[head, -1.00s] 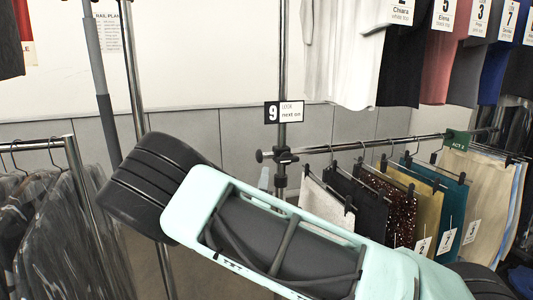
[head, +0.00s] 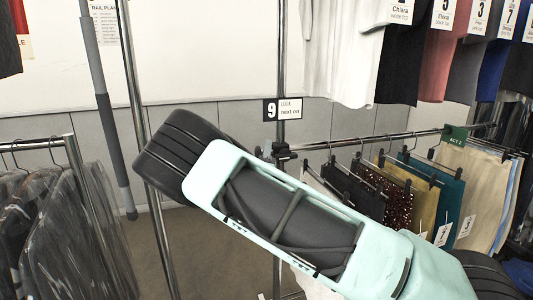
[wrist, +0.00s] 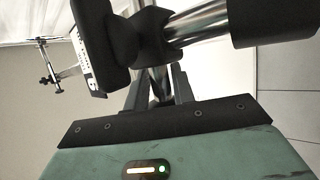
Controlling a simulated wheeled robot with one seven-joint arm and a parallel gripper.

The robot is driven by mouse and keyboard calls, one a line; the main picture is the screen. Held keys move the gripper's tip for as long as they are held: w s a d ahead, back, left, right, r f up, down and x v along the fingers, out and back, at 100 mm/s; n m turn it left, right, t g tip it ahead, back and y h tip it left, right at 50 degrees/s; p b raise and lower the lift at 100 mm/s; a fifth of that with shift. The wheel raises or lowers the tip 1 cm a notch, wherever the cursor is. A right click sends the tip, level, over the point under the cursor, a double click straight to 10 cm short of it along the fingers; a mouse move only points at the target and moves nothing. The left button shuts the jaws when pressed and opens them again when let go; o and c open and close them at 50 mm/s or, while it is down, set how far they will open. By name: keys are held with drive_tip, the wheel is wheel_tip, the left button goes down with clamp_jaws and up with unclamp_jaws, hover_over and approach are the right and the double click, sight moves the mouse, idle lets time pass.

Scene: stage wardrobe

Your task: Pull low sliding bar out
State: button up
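The low bar (head: 400,137) is a chrome rail at waist height, to the right of an upright chrome post, with skirts and trousers clipped along it. A black clamp (head: 284,152) joins it to the post. In the wrist view my gripper (wrist: 157,82) has its two dark fingers a little apart, just below a black fitting (wrist: 152,38) on a chrome tube (wrist: 200,30). I cannot tell whether they touch it or hold anything between them. In the head view my arm hides the gripper and part of the rail's surroundings.
A rack of bagged dark garments (head: 65,215) stands at the left. Tops hang from a high rail at the upper right, including a white shirt (head: 345,50). A "9" sign (head: 283,109) is on the post. Some bare floor (head: 195,245) shows behind my arm.

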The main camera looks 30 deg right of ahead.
clamp_jaws()
drive_tip(key=shift+a+f, duration=0.1)
drive_tip(key=w+a+b, duration=0.2)
drive_tip(key=w+a, duration=0.1)
drive_tip(key=a, duration=0.9)
drive_tip(key=w+a+b, duration=0.2)
drive_tip(key=w+a, duration=0.2)
drive_tip(key=a, duration=0.8)
drive_tip(key=shift+a, duration=0.2)
drive_tip(key=o, duration=0.5)
unclamp_jaws()
drive_tip(key=shift+o, duration=0.2)
drive_tip(key=b+v, duration=0.2)
drive_tip(key=v, duration=1.5)
drive_tip(key=shift+s+b, duration=0.2)
drive_tip(key=shift+b, duration=0.2)
drive_tip(key=shift+a+y, duration=0.1)
drive_tip(key=shift+y, duration=0.2)
